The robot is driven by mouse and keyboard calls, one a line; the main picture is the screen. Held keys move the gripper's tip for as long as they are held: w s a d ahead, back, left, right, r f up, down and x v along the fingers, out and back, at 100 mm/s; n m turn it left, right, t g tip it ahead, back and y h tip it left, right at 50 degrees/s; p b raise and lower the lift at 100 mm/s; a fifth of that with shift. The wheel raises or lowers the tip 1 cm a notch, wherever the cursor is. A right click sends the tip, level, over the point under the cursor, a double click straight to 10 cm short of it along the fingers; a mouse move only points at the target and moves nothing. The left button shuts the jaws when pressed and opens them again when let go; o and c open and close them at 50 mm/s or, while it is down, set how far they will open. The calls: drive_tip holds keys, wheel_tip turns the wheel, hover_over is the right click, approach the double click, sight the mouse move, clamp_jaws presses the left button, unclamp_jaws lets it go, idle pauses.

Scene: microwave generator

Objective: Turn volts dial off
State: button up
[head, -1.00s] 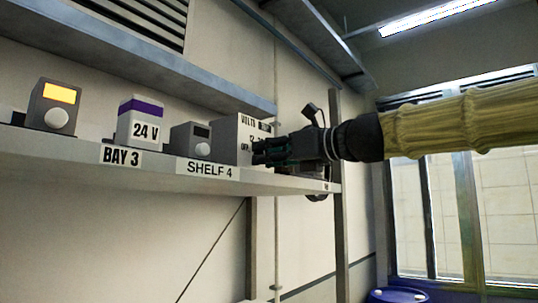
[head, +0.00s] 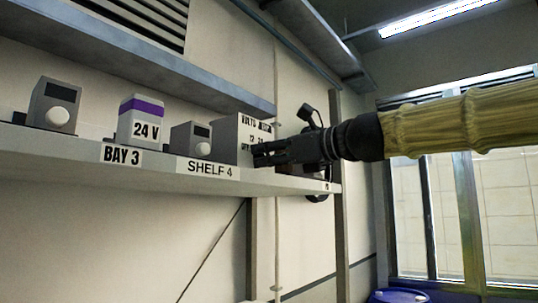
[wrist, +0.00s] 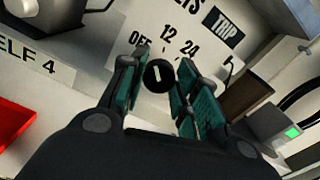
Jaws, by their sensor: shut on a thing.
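The black volts dial (wrist: 158,76) is on the face of the pale box (head: 226,138), below the labels OFF, 12 and 24. A short white mark on the dial points up and slightly left in the wrist view, toward OFF. My gripper (wrist: 161,70) has a finger on each side of the dial and is shut on it. In the head view, my gripper (head: 257,155) reaches in from the right and covers the dial and part of the box's face.
Left along the shelf (head: 60,148) stand a dark-screened box (head: 190,143), a 24 V block (head: 138,122) and a grey box with a white knob (head: 52,103). An upper shelf (head: 150,70) runs above. A green light (wrist: 292,132) shows at right in the wrist view.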

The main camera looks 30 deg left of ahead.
drive_tip(key=o, duration=1)
drive_tip(key=d, duration=1.2)
drive_tip(key=shift+s, duration=0.4)
drive_tip(key=shift+f, duration=0.1)
